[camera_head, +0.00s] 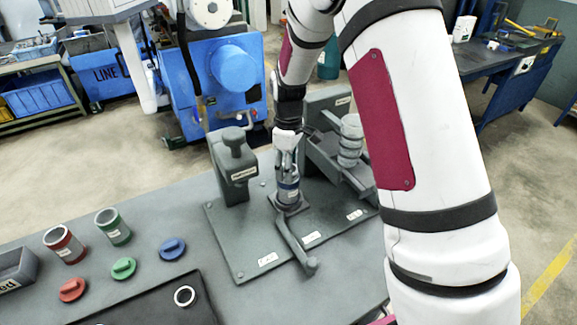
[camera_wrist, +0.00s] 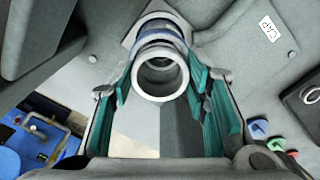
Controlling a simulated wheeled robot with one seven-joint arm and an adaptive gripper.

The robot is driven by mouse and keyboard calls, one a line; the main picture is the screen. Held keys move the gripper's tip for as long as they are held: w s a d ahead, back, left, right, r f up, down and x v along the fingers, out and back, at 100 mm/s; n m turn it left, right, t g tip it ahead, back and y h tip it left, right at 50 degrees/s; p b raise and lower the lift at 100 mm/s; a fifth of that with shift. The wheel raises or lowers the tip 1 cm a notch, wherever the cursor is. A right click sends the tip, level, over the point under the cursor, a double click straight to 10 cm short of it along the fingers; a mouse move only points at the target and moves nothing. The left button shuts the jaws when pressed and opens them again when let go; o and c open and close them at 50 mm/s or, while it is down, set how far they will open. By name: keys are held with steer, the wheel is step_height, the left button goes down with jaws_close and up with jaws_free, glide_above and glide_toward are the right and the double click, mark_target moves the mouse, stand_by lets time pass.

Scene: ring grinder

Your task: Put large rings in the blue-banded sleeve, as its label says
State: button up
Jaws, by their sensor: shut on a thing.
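The blue-banded sleeve (camera_head: 289,190) stands upright in the grey fixture on the bench; the wrist view also shows its blue band (camera_wrist: 155,32). My gripper (camera_head: 287,168) is pointed down at the sleeve's top. In the wrist view its teal-padded fingers (camera_wrist: 160,88) are closed on either side of a pale grey ring (camera_wrist: 160,95), in line with the sleeve. I cannot tell whether the ring touches the sleeve's mouth. A stack of several pale rings (camera_head: 350,140) stands at the right of the fixture. The blue cap (camera_head: 173,249) lies on the bench at left.
A grey post block (camera_head: 234,165) stands left of the sleeve, and a lever (camera_head: 298,245) reaches forward. Red (camera_head: 65,245) and green (camera_head: 113,227) sleeves and their caps are at left. A round pale piece (camera_head: 185,296) sits on the dark mat (camera_head: 140,305).

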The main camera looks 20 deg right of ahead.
stand_by(0.4)
steer(key=o, duration=1.9)
steer(key=shift+r, duration=0.1)
steer(key=shift+r+p, duration=0.6)
steer(key=shift+r, duration=2.8)
